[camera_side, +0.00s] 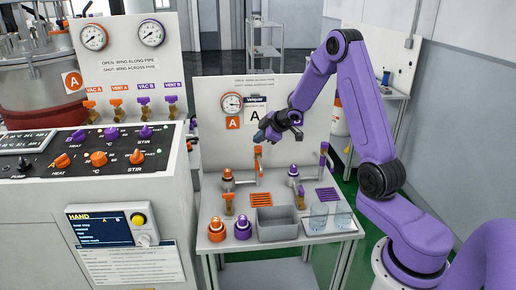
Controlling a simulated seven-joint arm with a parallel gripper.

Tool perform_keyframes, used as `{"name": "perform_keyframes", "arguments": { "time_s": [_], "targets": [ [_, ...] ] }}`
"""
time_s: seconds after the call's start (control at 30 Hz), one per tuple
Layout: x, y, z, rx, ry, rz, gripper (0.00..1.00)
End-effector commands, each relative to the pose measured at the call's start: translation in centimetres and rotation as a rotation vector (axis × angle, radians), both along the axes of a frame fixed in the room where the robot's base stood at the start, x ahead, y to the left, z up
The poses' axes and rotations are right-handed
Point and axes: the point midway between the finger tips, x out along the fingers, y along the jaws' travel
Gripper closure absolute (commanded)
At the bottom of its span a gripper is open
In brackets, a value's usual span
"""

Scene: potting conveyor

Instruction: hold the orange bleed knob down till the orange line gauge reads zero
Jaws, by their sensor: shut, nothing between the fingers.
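The orange-rimmed gauge (232,103) is on the white back panel, above an orange A label; its needle is too small to read. An orange knob (228,173) tops a metal fitting at the left of the small bench, and looks like the bleed knob, though its label cannot be read. My gripper (262,138) is shut and empty. It is in front of the panel, above and to the right of that knob and apart from it. An upright orange handle (258,157) shows just below my gripper.
A purple-topped fitting (293,174) stands to the right. The bench (262,253) also bears orange and purple capped bottles (216,230), a grey bin (278,226) and clear beakers (319,217). A large control console (60,215) stands close on the left.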

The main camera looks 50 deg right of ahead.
Motion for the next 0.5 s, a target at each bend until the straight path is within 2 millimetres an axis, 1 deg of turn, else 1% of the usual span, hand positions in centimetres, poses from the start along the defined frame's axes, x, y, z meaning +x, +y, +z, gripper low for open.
{"name": "perform_keyframes", "arguments": {
  "time_s": [0.27,0.5],
  "targets": [
    [-0.01,0.0,-0.03,0.0,0.0,0.0,1.0],
    [-0.01,0.01,-0.71,0.0,0.001,0.0,1.0]
  ]
}}
